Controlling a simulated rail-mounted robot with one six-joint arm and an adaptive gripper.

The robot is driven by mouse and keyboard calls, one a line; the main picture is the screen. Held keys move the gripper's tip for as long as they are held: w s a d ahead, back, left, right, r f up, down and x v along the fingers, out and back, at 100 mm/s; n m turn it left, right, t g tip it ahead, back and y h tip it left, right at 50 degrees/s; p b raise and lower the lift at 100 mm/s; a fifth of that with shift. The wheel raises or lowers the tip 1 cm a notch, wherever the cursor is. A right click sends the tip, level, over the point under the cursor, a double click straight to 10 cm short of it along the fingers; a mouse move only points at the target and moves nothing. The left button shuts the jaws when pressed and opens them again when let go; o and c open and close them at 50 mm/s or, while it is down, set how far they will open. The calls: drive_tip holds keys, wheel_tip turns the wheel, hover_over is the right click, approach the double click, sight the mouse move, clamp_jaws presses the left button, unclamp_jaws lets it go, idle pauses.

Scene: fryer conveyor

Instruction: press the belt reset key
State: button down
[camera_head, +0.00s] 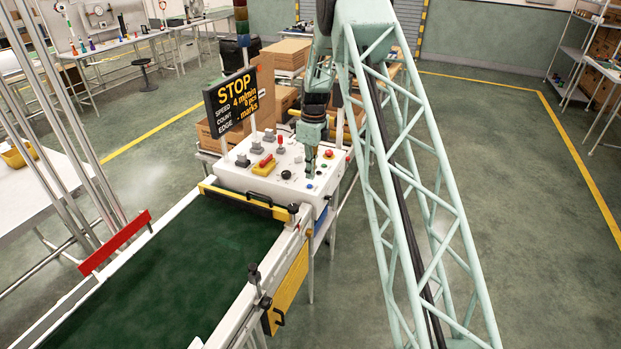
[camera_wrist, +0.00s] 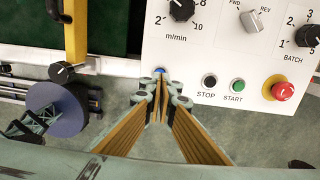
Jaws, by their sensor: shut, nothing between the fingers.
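The white control panel (camera_head: 233,177) stands at the end of the belt and fills the upper right of the wrist view (camera_wrist: 190,60). A small blue key (camera_wrist: 160,70) sits near the panel's lower left edge, with no readable label; I cannot tell if it is the belt reset key. My gripper (camera_wrist: 161,88) is shut and empty, its tips right at the blue key and partly covering it. I cannot tell whether they touch it. In the head view my gripper (camera_head: 309,176) points down over the panel's right part.
Beside the blue key are the black STOP button (camera_wrist: 209,81), the green START button (camera_wrist: 237,85) and the red emergency knob (camera_wrist: 283,91). A speed dial (camera_wrist: 182,8) lies above. The display (camera_head: 232,103) reads STOP. The green belt (camera_head: 190,265) runs toward the front left.

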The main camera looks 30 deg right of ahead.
sight(312, 186)
wheel_tip(312, 186, up, 10)
drive_tip(key=shift+d+f, duration=0.15)
drive_tip(key=shift+d, duration=0.1)
idle(0.3)
idle(0.5)
drive_tip(key=s+d+b, duration=0.1)
drive_tip(key=s+d, duration=1.4)
drive_tip(key=s, duration=0.4)
drive_tip(key=shift+s+d, duration=0.15)
drive_tip(key=shift+d, duration=0.2)
idle(0.8)
idle(0.5)
